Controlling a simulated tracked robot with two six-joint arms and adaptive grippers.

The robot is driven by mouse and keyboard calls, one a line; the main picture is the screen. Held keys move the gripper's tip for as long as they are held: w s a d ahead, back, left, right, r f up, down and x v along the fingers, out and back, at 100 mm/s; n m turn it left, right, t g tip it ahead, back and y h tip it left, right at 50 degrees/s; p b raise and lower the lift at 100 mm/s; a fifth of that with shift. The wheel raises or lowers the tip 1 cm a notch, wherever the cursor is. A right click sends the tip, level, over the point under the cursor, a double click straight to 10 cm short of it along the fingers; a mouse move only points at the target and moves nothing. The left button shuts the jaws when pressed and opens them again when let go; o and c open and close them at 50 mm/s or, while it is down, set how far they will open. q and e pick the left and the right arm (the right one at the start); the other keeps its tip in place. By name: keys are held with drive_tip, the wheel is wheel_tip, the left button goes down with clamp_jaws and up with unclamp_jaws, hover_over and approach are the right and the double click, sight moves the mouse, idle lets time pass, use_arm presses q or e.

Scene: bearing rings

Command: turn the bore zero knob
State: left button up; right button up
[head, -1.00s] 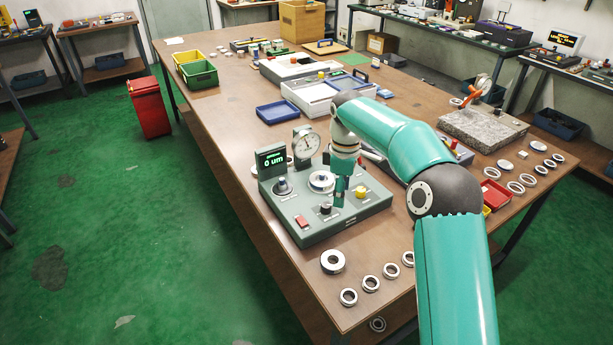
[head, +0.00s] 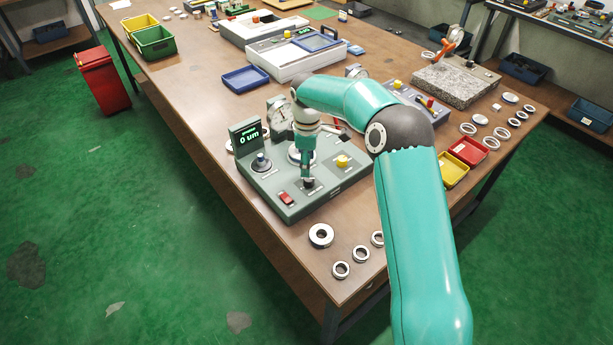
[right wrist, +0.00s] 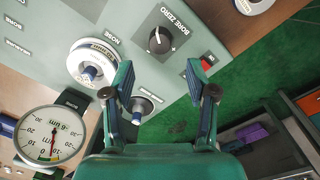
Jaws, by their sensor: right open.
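In the head view the knob (head: 308,184) sits on the front of the grey-green gauge unit (head: 268,183). My right gripper (right wrist: 162,76) is open and empty, its two fingers pointing towards the knob with the knob between and beyond their tips. In the head view the gripper (head: 307,173) hangs just above the knob; contact cannot be told. My left gripper is not in view.
The unit carries a display (head: 246,136) reading 0 um, a dial gauge (head: 281,116), a red switch (head: 286,198) and a yellow knob (head: 342,161). Metal rings (head: 321,236) lie in front of it. A blue tray (head: 245,79) stands behind. Red and yellow bins (head: 468,151) are right.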

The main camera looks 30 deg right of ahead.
sight(309, 181)
wheel_tip(309, 181, down, 7)
drive_tip(key=shift+d+p, duration=0.15)
drive_tip(key=shift+p, duration=0.45)
